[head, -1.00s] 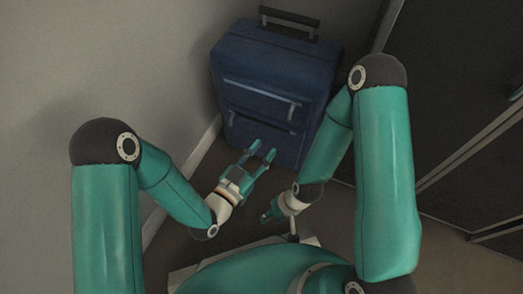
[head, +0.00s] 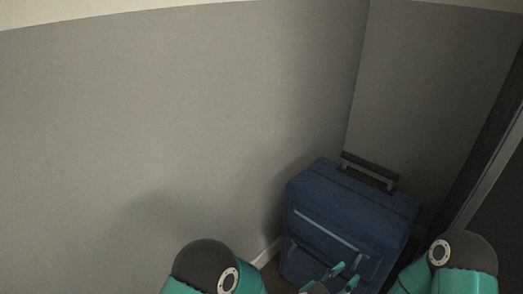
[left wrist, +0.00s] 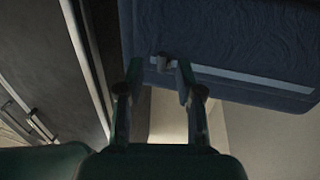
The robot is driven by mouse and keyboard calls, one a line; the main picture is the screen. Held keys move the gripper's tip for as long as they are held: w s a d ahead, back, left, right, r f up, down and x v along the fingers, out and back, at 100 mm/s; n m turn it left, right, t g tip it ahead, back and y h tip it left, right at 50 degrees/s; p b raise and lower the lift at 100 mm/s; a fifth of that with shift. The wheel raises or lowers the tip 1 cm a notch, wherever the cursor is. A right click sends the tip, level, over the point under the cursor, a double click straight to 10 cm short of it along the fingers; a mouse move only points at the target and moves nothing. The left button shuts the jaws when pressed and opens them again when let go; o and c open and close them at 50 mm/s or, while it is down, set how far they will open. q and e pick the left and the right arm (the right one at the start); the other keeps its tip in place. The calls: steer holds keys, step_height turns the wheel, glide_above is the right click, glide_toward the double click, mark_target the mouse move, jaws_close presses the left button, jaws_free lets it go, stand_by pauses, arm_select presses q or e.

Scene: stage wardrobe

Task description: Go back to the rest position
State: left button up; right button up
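My left gripper (head: 344,277) shows at the bottom edge of the head view, in front of a blue suitcase (head: 340,207). Its two teal fingers stand apart with nothing between them. In the left wrist view the fingers (left wrist: 159,78) are also spread, and the dark blue suitcase front (left wrist: 225,40) with a pale strip lies beyond the tips. I cannot tell how close the tips are to it. My right gripper is below the frame in the head view; only the upper part of that arm shows at the lower right.
The suitcase stands upright in a corner between grey walls (head: 150,130), with its black pull handle (head: 369,170) up. A dark panel with a metal edge (head: 490,175) is on the right. A white skirting board (head: 268,252) runs along the wall's foot.

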arm_select(q)
steer(key=shift+x, duration=1.15)
